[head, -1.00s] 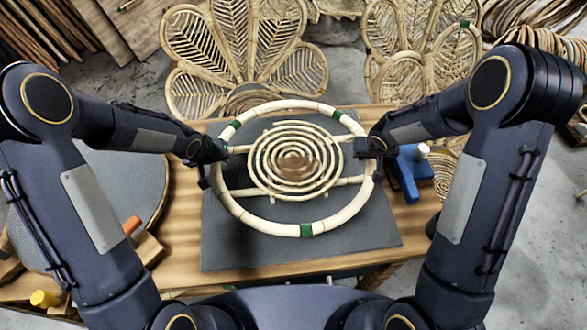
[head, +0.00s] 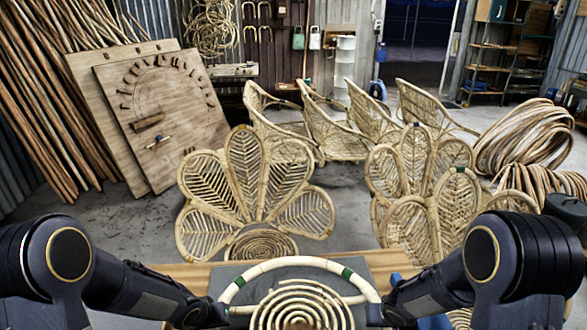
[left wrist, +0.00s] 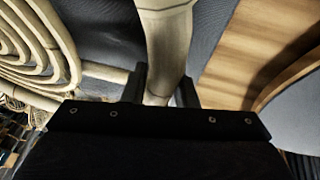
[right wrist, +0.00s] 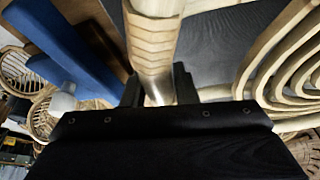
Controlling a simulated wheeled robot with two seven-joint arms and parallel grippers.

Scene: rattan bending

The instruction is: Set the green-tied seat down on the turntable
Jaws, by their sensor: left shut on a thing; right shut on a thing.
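The green-tied seat is a pale rattan ring (head: 300,262) with green ties and a spiral coil (head: 302,308) inside; its lower part is cut off in the head view. My left gripper (left wrist: 161,90) is shut on the left side of the ring (left wrist: 168,35). My right gripper (right wrist: 153,88) is shut on the opposite side of the ring (right wrist: 153,35). The seat is over a dark grey mat (right wrist: 212,40); I cannot tell whether they touch. A grey round surface, likely the turntable (left wrist: 300,115), shows at the right of the left wrist view. The head view does not show it now.
The wooden table (left wrist: 255,45) lies between the mat and the grey round surface. A blue tool (right wrist: 60,45) is close beside my right gripper. A petal-shaped rattan back (head: 255,190) stands beyond the table, with rattan chairs (head: 330,130) behind it.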

